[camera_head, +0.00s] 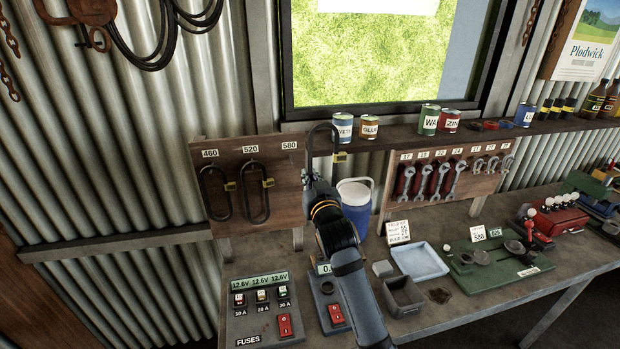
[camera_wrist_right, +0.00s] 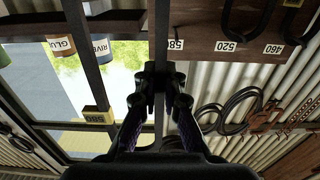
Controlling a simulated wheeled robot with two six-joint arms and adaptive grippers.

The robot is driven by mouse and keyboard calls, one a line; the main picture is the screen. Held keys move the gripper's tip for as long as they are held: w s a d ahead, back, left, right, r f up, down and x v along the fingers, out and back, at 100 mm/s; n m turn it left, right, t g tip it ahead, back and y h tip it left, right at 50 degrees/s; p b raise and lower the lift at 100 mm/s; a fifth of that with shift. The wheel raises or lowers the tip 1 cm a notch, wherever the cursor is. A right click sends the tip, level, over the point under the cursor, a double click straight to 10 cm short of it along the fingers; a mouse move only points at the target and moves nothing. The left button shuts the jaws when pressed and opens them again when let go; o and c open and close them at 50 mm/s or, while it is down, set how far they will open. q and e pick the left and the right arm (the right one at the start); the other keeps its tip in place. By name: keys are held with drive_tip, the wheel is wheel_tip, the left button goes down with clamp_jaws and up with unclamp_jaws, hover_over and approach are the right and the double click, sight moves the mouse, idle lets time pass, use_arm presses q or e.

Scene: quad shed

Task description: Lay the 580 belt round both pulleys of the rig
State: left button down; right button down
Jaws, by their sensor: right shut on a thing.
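The 580 belt (camera_head: 324,127) is a thin black loop with a yellow tag (camera_head: 340,157). My right gripper (camera_head: 308,182) is shut on one strand of it, in front of the belt board's right end. The wrist view shows that strand between the fingertips (camera_wrist_right: 160,75), with the upside-down 580 tag (camera_wrist_right: 97,116) on the other strand. The rig is a green base (camera_head: 505,272) on the bench at the right. Its two dark pulleys (camera_head: 481,257) and (camera_head: 514,247) have no belt round them. The belt is well apart from the rig. My left gripper is out of view.
The belt board (camera_head: 285,185) holds two other belts under 460 and 520. A blue jug (camera_head: 356,210), a pale blue tray (camera_head: 420,262), a grey bin (camera_head: 403,297) and standing cards lie between board and rig. A wrench rack (camera_head: 430,205) stands behind; a red block (camera_head: 560,222) is beside the rig.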

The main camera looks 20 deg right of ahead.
drive_tip(key=s+a, duration=0.1)
drive_tip(key=s, duration=0.7)
drive_tip(key=shift+s+a, duration=0.25)
drive_tip(key=shift+a, duration=0.05)
idle(0.3)
